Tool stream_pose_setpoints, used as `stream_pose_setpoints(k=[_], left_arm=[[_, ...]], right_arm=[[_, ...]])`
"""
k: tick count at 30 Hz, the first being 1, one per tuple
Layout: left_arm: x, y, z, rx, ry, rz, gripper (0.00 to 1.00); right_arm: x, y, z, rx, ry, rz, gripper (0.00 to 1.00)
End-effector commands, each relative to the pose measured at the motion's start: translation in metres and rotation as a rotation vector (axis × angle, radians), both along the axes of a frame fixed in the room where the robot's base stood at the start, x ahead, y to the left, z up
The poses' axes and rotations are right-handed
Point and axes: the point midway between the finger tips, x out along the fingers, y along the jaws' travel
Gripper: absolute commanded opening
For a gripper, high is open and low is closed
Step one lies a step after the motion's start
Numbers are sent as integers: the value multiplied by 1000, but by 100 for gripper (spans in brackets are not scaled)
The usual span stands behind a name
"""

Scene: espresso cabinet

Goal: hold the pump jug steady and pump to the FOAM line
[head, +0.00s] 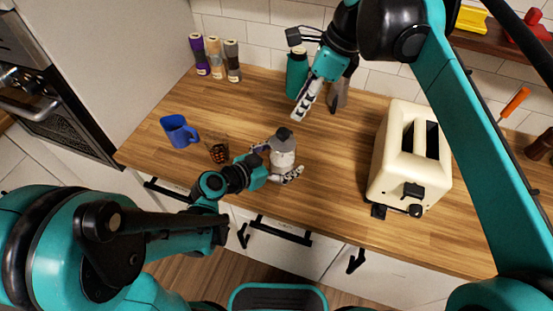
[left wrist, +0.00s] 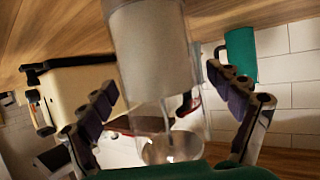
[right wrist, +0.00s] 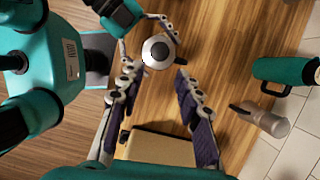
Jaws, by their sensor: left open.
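The pump jug (head: 284,155) stands upright on the wooden counter, with a pale body and a dark round knob on top. In the left wrist view its clear wall and white band (left wrist: 150,45) fill the middle. My left gripper (head: 276,168) is open, with one finger on each side of the jug; contact cannot be told. My right gripper (head: 301,110) is open and empty, above and behind the jug. In the right wrist view the jug's knob (right wrist: 159,49) shows beyond the fingertips. No FOAM marking is legible.
A blue mug (head: 178,131) and a dark-filled glass (head: 218,150) stand left of the jug. A teal flask (head: 297,74) and a grey-brown cylinder (head: 340,95) stand behind. A cream toaster (head: 405,160) is at the right. Several canisters (head: 214,58) stand at the back left.

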Motion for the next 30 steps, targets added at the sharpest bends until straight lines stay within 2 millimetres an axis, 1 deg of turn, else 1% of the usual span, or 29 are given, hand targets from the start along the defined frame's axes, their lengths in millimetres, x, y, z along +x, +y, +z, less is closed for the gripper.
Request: stream_pose_setpoints(k=[8,9,11,12,14,15,17,18,19,23,27,30], left_arm=[[1,-2,-1,0,0,0,90],[1,-2,-1,0,0,0,85],[1,-1,-1,0,0,0,69],[1,-1,-1,0,0,0,59],[1,-1,-1,0,0,0,43],[1,-1,-1,1,1,0,32],[1,-1,-1,1,1,0,18],[1,-1,-1,1,1,0,18],[1,-1,-1,1,1,0,18],[1,-1,-1,0,1,-1,18],[1,-1,-1,0,1,-1,18],[1,-1,-1,1,1,0,18]], right_arm=[[0,0,0,0,0,0,34],[0,0,0,0,0,0,34],[0,0,0,0,0,0,34],[0,0,0,0,0,0,34],[0,0,0,0,0,0,34],[0,0,0,0,0,0,34],[0,0,0,0,0,0,34],[0,0,0,0,0,0,42],[0,1,0,-3,2,0,48],[1,10,-9,-65,29,-2,48],[4,27,-22,-202,67,-30,48],[6,35,-29,-284,75,-56,48]])
